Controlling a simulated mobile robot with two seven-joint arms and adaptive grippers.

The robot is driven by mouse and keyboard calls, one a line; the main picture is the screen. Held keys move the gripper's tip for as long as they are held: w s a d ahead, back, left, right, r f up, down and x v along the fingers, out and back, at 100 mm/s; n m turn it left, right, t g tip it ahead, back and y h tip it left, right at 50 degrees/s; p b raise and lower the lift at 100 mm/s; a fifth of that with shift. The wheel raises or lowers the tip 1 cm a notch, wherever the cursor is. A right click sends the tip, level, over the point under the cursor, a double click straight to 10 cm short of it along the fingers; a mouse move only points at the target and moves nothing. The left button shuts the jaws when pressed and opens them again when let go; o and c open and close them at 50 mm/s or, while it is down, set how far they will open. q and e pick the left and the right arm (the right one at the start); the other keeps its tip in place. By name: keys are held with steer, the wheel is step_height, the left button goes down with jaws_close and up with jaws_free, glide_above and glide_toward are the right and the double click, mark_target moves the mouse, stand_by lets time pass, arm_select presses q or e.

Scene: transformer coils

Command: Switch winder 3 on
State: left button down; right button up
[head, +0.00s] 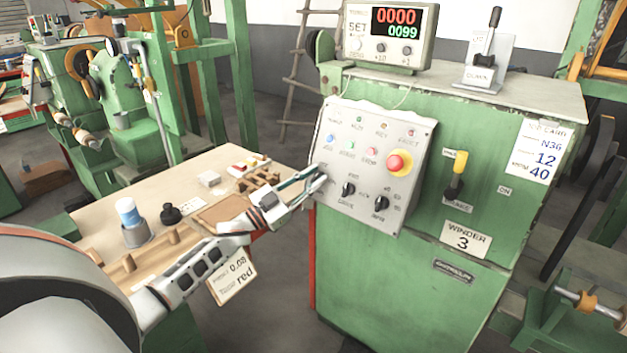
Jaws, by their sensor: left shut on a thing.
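Winder 3 is a green cabinet (400,265) with a plate (465,240) reading "WINDER 3". Its light grey sloping control panel (410,140) carries small coloured lamps or buttons, a red emergency button (398,162) on a yellow ring and two visible black knobs, the middle one (348,189) and the right one (380,203). My left gripper (318,177) is at the panel's lower left edge, in line with these knobs. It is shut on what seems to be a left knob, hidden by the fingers. My right gripper is not in view.
A counter box (390,62) showing 0000 and 0099 stands on the cabinet beside a lever stand (485,62). A yellow-handled brake lever (455,175) sticks out of the front. A workbench (100,190) with a cup (130,215) and small parts lies left.

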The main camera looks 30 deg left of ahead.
arm_select(q)
steer(key=m, duration=0.1)
steer(key=m+g+h, duration=0.1)
steer(key=m, duration=0.1)
steer(key=shift+a+f+g+h, duration=0.1)
steer(key=shift+f+g+h, duration=0.05)
steer(key=shift+g+h, duration=0.15)
steer(key=m+g+h+b, duration=0.1)
steer(key=m+g, duration=0.1)
steer(key=m, duration=0.1)
steer(key=shift+m+g+h, duration=0.3)
steer(key=shift+m+h, duration=0.1)
steer(key=m+g+b, duration=0.1)
steer(key=m+g, duration=0.1)
steer(key=m, duration=0.1)
steer(key=shift+h, duration=0.3)
steer(key=m+g, duration=0.2)
steer(key=m, duration=0.1)
steer(key=shift+r, duration=0.2)
steer(key=shift+m+g, duration=0.9)
steer(key=shift+m+g+y, duration=0.3)
steer(key=shift+m+y, duration=0.2)
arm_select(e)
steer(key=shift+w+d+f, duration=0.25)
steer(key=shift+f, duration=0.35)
arm_select(q)
steer(key=shift+f, duration=0.1)
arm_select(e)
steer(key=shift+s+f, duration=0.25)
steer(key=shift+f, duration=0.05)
